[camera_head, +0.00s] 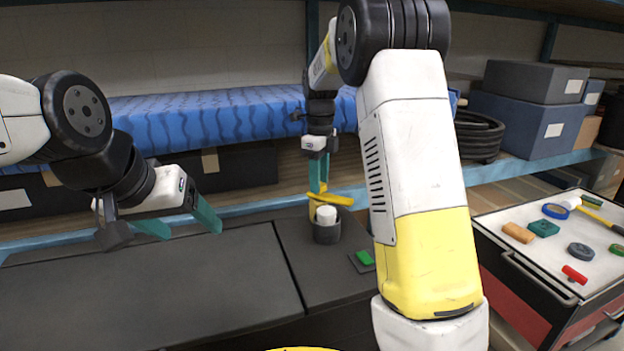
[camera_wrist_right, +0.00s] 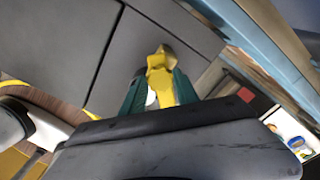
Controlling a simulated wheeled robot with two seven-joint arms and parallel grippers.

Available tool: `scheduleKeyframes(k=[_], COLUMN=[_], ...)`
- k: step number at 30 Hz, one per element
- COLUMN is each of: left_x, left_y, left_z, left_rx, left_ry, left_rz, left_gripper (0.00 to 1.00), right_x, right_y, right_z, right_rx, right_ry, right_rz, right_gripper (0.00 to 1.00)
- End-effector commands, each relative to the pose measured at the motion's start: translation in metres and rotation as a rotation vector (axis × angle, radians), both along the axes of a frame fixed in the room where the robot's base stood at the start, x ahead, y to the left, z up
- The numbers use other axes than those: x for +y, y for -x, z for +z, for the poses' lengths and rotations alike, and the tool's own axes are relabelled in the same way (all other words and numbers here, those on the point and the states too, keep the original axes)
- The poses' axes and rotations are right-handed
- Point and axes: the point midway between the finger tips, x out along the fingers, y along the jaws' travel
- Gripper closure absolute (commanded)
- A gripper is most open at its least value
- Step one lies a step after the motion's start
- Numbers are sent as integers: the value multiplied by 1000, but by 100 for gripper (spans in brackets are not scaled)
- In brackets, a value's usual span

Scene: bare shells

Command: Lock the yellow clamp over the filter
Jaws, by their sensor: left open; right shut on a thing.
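The yellow clamp (camera_head: 331,198) is above the white filter (camera_head: 326,214), which sits in a dark round cup (camera_head: 327,233) on the dark bench top. My right gripper (camera_head: 318,187) comes down from above and is shut on the clamp. In the right wrist view the clamp (camera_wrist_right: 162,75) lies between the green fingers of the right gripper (camera_wrist_right: 153,92), with a bit of the white filter (camera_wrist_right: 151,99) beside it. I cannot tell whether the clamp touches the filter. My left gripper (camera_head: 187,224) is open and empty over the bench at the left.
A small dark block with a green button (camera_head: 365,258) sits right of the cup. A tool cart (camera_head: 510,235) with several small items stands at the right. Behind are a blue-covered shelf (camera_head: 200,115), storage boxes (camera_head: 530,118) and a black coil (camera_head: 478,135). The left bench top (camera_head: 150,285) is clear.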

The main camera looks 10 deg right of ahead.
Motion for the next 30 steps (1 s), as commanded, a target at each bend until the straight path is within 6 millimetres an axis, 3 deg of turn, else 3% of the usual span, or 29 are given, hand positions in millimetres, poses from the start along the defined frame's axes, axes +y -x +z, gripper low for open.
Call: scheduleKeyframes(k=[14, 15, 17, 26, 30], left_x=[0, 0, 0, 0, 0], left_y=[0, 0, 0, 0, 0], left_z=[0, 0, 0, 0, 0], left_rx=[0, 0, 0, 0, 0], left_ry=[0, 0, 0, 0, 0], left_rz=[0, 0, 0, 0, 0], left_gripper=[28, 28, 28, 28, 28], right_x=[0, 0, 0, 0, 0], right_y=[-1, -1, -1, 0, -1], right_z=[2, 2, 1, 1, 11], right_rx=[-5, -5, -4, -1, -4], right_ry=[0, 0, -1, 0, 0], right_rz=[-13, -13, -12, -12, -12], right_gripper=[100, 56, 44, 43, 43])
